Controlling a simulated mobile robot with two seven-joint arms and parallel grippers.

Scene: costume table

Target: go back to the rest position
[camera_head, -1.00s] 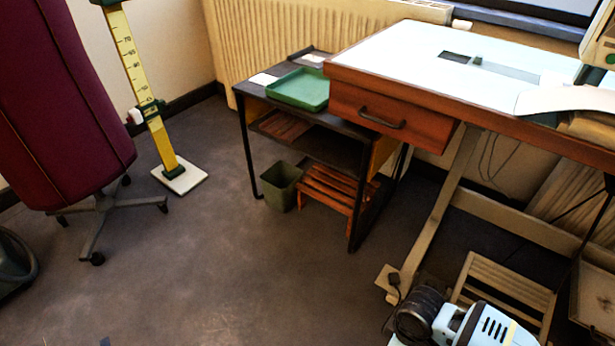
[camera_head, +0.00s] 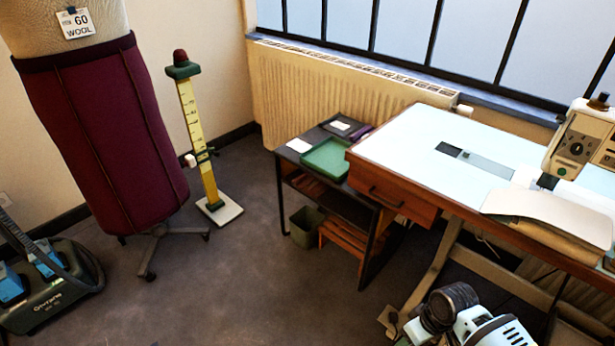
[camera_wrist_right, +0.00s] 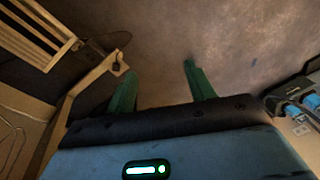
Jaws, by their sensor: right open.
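My right gripper (camera_wrist_right: 160,70) shows in the right wrist view with its two green fingers spread apart. Nothing is between them, and bare floor lies beyond the fingertips. In the head view, part of my right arm (camera_head: 478,318) shows at the bottom right, in front of the sewing table (camera_head: 410,150); its fingers are not seen there. My left arm and gripper are in neither view.
The sewing table bears a machine (camera_head: 580,140) and pale cloth (camera_head: 545,208). A side table with a green tray (camera_head: 328,158) stands left of it. A dress form (camera_head: 105,130), a yellow measuring stand (camera_head: 196,140) and a green machine (camera_head: 50,285) stand left. Middle floor (camera_head: 235,285) is clear.

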